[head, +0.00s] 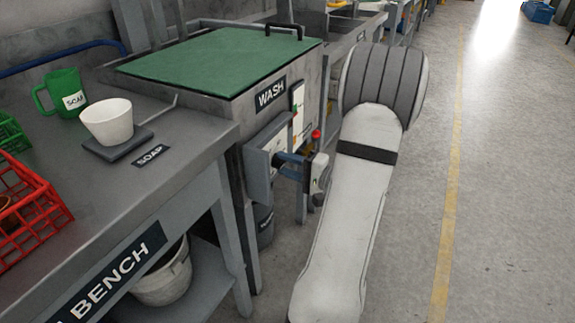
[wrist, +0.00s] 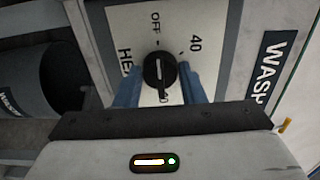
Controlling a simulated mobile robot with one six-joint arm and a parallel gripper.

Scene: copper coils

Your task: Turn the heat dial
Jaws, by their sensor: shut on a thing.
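The heat dial (wrist: 159,71) is a round black knob with a white pointer line, on a pale plate (wrist: 205,18) marked "OFF", "40" and a partly hidden number. In the wrist view, the two blue fingers of my gripper (wrist: 160,82) stand on either side of the knob, shut on it. The pointer line runs roughly up and down in that view. In the head view, my gripper (head: 291,163) reaches the control panel (head: 262,160) on the front of the wash tank (head: 250,125). The dial is hidden there.
The wash tank has a green lid (head: 215,58) with a black handle. Left of it, a grey bench (head: 190,140) bears a green mug (head: 65,93), a white cup (head: 108,121) and a red crate (head: 30,210). A bucket (head: 165,275) stands below. Open floor lies to the right.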

